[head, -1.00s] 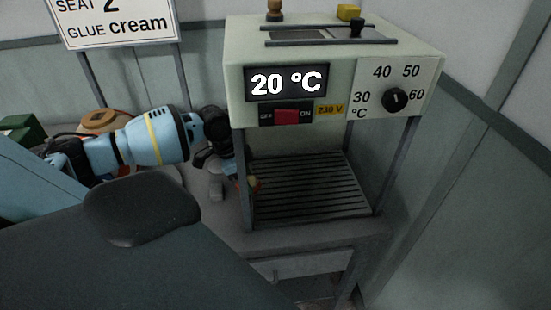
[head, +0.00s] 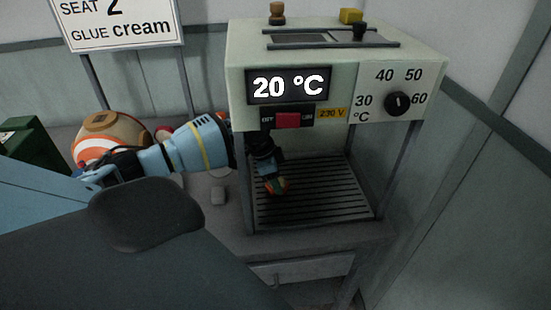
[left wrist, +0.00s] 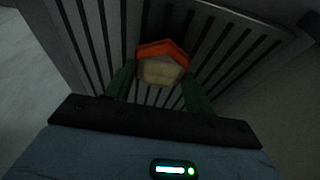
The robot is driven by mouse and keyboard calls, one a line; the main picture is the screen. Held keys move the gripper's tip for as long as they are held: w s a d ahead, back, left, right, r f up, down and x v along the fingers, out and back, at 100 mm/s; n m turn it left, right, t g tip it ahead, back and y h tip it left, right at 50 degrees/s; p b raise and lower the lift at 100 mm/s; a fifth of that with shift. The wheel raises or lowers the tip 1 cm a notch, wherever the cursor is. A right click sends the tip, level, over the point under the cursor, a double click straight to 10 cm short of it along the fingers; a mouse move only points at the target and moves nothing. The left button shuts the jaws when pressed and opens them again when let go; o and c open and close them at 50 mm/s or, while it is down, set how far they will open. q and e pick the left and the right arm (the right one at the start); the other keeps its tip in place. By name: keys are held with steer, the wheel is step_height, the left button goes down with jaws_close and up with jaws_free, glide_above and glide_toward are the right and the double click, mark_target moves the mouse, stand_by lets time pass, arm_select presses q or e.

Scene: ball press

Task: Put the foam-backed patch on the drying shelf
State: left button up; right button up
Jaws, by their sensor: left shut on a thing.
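The foam-backed patch (head: 277,187) is small, with orange edges, and sits at the tip of my left gripper (head: 270,172). In the left wrist view the patch (left wrist: 162,70) shows a pale yellowish face and an orange border, between the two dark green fingers of my left gripper (left wrist: 160,88), which is shut on it. The drying shelf (head: 325,195) is the dark slatted rack under the heater box. Its slats (left wrist: 225,60) lie behind the patch in the left wrist view. The patch appears above the shelf's left part; I cannot tell whether it touches. My right gripper is not in view.
The heater box (head: 340,70) reads 20 °C and stands on grey posts; the front left post (head: 245,185) is close to my left arm. A round orange-and-white object (head: 105,140) and a green box (head: 30,145) are at left. The shelf's right part is clear.

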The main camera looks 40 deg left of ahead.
arm_select(q)
steer(key=shift+f, duration=0.6)
steer(key=shift+f, duration=0.1)
steer(key=o, duration=0.9)
steer(key=shift+o, duration=0.2)
steer(key=shift+a+r, duration=0.1)
steer(key=shift+r, duration=0.4)
steer(key=v, duration=0.4)
steer(key=shift+s+a+r, duration=0.1)
steer(key=shift+s+r, duration=0.05)
steer(key=shift+r, duration=0.2)
steer(key=s+a, duration=0.7)
steer(key=s, duration=0.2)
steer(key=shift+a+f, duration=0.25)
steer(key=shift+a, duration=0.05)
